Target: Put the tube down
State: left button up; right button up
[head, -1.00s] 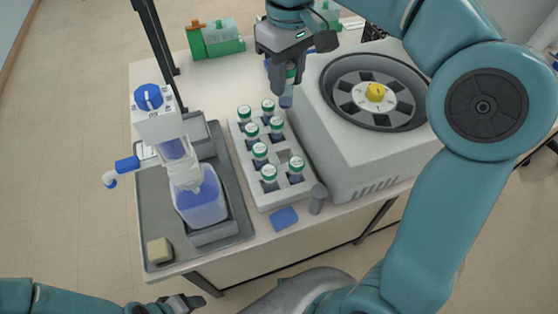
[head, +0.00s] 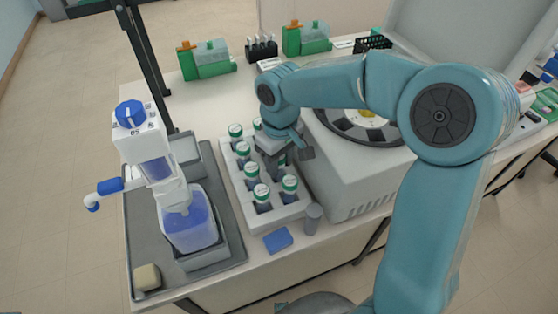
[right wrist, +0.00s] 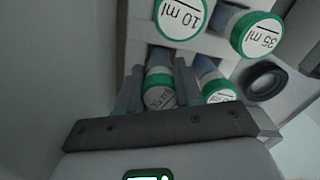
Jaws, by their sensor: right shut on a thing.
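My right gripper (head: 278,155) is low over the white tube rack (head: 232,178), pointing down among the tubes. In the right wrist view it is shut on a tube with a green-rimmed white cap (right wrist: 159,96), held between its two fingers. The held tube's lower end points at the rack; I cannot tell how deep it sits in a slot. Another capped tube (right wrist: 218,92) is close beside the fingers. Tubes marked 10 ml (right wrist: 181,17) and 35 ml (right wrist: 258,36) stand farther off. My left gripper is out of view.
The centrifuge (head: 350,180) stands right of the rack. A grey tray with a blue-capped dispenser (head: 150,140) is on the left. A grey cylinder (head: 313,218) and a blue pad (head: 278,240) are in front. Green racks (head: 207,62) stand at the back.

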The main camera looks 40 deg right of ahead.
jog(key=shift+f, duration=0.15)
jog(key=shift+f+b, duration=0.3)
jog(key=shift+f, duration=0.1)
jog(key=o, duration=1)
jog(key=shift+o, duration=0.2)
jog(key=shift+r, duration=0.1)
jog(key=shift+r+p, duration=0.35)
jog(key=shift+p, duration=0.05)
notch_tip(320, 180, up, 12)
jog(key=shift+d+r+p, duration=0.1)
jog(key=shift+p, duration=0.3)
